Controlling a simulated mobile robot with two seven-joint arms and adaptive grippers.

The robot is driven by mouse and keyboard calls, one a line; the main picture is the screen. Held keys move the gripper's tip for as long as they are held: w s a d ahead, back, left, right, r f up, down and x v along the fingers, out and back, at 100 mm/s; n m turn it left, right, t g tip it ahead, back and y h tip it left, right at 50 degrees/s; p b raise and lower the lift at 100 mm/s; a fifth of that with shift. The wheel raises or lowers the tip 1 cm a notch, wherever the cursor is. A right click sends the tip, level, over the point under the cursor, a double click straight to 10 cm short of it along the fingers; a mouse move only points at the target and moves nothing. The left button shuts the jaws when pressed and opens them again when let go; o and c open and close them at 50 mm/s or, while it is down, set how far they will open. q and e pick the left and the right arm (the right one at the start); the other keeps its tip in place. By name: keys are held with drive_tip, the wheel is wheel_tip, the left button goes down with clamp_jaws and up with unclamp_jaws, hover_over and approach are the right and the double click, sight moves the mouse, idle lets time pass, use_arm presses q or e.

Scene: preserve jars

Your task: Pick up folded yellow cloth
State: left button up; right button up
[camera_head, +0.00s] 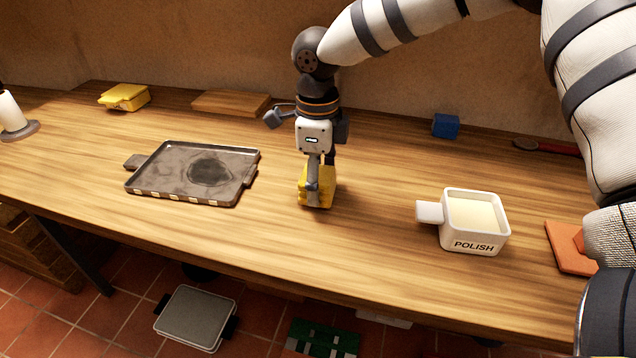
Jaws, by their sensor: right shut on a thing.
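The folded yellow cloth (304,192) is at the fingers of my right gripper (316,190), near the middle of the table. My right gripper points down and is shut on the cloth, and its fingers hide part of it. The cloth looks to be at or just above the table top; I cannot tell if it touches. A second yellow thing (124,97) lies at the back left, well apart from my gripper. My left gripper is not in view.
A dark stained tray (165,188) lies left of my gripper on the wooden table (330,255). A white POLISH container (474,243) stands at right. A wooden board (230,103) and a blue block (446,126) are at the back. An orange thing (568,250) lies far right.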

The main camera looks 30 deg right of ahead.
drive_tip(key=s+a+r+p, duration=0.3)
drive_tip(key=s+a+r, duration=0.4)
drive_tip(key=s+r, duration=0.5)
drive_tip(key=shift+s, duration=0.15)
drive_tip(key=o, duration=0.6)
drive_tip(key=shift+f, duration=0.1)
drive_tip(key=c, duration=0.5)
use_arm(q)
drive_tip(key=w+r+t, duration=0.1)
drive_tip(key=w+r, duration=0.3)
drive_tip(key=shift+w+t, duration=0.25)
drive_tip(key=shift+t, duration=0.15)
use_arm(e)
drive_tip(key=shift+d, duration=0.1)
